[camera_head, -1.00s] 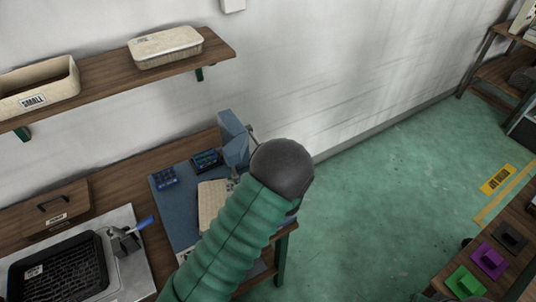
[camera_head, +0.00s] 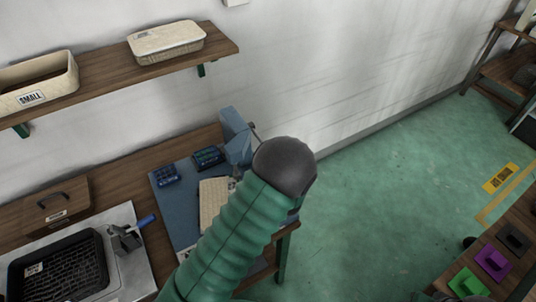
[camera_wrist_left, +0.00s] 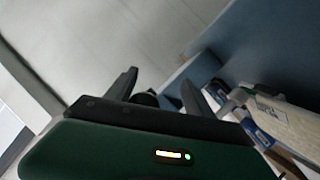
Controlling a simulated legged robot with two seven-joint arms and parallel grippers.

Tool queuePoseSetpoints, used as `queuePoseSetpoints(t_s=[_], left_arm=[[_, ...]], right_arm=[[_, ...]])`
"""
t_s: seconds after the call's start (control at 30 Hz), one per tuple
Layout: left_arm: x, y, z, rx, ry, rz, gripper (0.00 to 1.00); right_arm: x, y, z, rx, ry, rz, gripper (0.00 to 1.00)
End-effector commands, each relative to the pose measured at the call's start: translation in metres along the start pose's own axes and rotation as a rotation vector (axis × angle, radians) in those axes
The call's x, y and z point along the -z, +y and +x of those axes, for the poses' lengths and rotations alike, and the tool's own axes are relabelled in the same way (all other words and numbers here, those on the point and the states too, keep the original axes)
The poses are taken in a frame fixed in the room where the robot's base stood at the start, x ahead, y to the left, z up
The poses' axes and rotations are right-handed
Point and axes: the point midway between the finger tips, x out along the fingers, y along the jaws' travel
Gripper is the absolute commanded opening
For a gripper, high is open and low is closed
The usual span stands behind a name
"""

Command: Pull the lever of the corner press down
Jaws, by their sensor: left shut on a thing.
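The corner press (camera_head: 236,137) is a blue-grey upright at the back right of the workbench. A thin rod (camera_head: 254,127), probably part of its lever, shows beside it; most of the lever is hidden behind my arm. My left arm's green sleeve and dark joint cover my left gripper in the head view. In the left wrist view my left gripper (camera_wrist_left: 165,92) has its fingers around a dark rounded piece (camera_wrist_left: 145,98), which looks like the lever's end. My right gripper is in neither view.
A pale panel (camera_head: 209,207) and two small blue bins (camera_head: 166,175) (camera_head: 208,157) lie on the blue mat (camera_head: 184,222). A black tray (camera_head: 62,268) and a blue-handled clamp (camera_head: 128,236) are at left. A shelf (camera_head: 105,71) hangs above.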

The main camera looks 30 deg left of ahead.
Motion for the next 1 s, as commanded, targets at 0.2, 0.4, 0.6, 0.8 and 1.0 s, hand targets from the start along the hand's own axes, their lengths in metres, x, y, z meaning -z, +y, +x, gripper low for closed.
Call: queuePoseSetpoints(t_s=[0.2,0.4,0.6,0.8,1.0], left_arm=[[0.001,-0.002,-0.001,0.004,0.000,0.000,0.52],[0.003,-0.001,-0.007,0.003,0.000,0.000,0.52],[0.004,-0.001,-0.024,0.003,-0.001,0.001,0.52],[0.006,0.000,-0.042,0.003,-0.001,0.000,0.52],[0.008,0.002,-0.059,0.001,0.000,0.000,0.52]], right_arm=[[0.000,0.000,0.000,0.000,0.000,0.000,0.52],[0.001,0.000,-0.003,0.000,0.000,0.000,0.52],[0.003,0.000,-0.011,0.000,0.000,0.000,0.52],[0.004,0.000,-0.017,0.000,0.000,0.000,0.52],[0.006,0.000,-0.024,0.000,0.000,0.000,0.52]])
